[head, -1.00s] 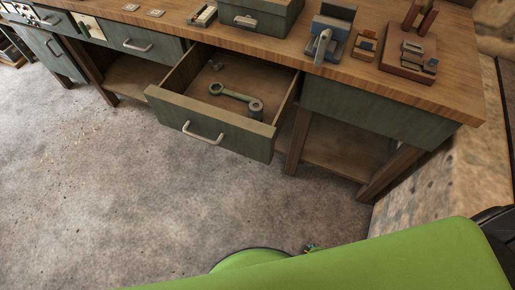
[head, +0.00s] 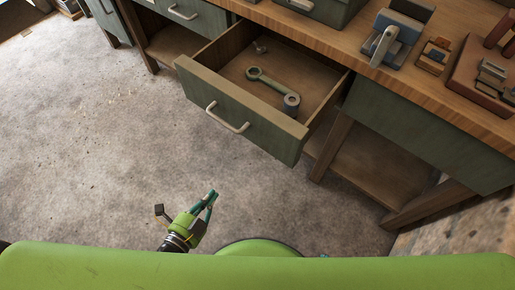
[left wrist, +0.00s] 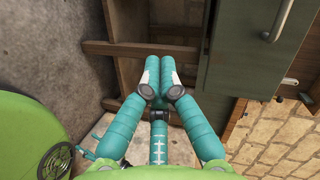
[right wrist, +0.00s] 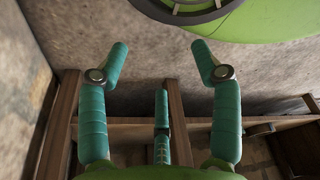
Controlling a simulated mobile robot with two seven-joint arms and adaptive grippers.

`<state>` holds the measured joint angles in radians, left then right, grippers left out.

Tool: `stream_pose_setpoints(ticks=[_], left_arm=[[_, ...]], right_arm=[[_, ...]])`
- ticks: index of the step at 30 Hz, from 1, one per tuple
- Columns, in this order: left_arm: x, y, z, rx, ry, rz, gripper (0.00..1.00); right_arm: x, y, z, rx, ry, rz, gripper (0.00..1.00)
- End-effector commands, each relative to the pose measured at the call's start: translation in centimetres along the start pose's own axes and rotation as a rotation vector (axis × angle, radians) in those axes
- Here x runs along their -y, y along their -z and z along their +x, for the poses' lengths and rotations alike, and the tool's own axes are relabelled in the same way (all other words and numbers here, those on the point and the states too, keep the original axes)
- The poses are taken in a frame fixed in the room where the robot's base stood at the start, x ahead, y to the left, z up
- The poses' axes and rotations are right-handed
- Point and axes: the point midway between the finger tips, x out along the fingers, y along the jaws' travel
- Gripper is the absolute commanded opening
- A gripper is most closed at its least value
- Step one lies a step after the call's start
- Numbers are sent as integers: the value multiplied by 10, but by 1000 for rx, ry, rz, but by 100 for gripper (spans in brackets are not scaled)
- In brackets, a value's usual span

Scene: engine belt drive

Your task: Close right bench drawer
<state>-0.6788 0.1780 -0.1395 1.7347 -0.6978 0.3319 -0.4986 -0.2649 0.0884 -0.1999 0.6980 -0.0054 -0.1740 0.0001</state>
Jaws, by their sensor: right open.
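The right bench drawer (head: 245,124), with a green front and a metal bar handle (head: 228,118), stands pulled out from the bench. My left gripper (head: 212,196) is in front of the drawer, lower in the head view and apart from the handle. Its fingers (left wrist: 160,63) are together with nothing visible between them. My right gripper (right wrist: 160,50) is open and empty in the right wrist view; the head view does not show it.
The wooden bench top (head: 345,48) carries a blue vise-like tool (head: 397,38) and a reddish-brown block stand (head: 480,80). An open lower shelf (head: 375,170) and bench legs are right of the drawer. The floor (head: 100,130) in front is clear.

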Motion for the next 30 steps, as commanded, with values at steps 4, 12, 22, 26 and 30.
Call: stream_pose_setpoints(ticks=[4, 12, 22, 26, 30], left_arm=[[52, 50, -11, -162, 140, 263, 0], [89, 88, -21, -258, 234, 440, 0], [102, 105, 33, -258, 239, 438, 0], [106, 113, 59, -258, 238, 437, 0], [109, 120, 83, -256, 236, 436, 0]], right_arm=[[-2, 11, 17, -31, -4, -2, 65], [-3, 16, 20, -45, -5, -3, 65], [2, -8, 7, 13, 2, 1, 65], [4, -20, 2, 41, 4, 3, 65], [5, -30, -3, 67, 7, 4, 65]])
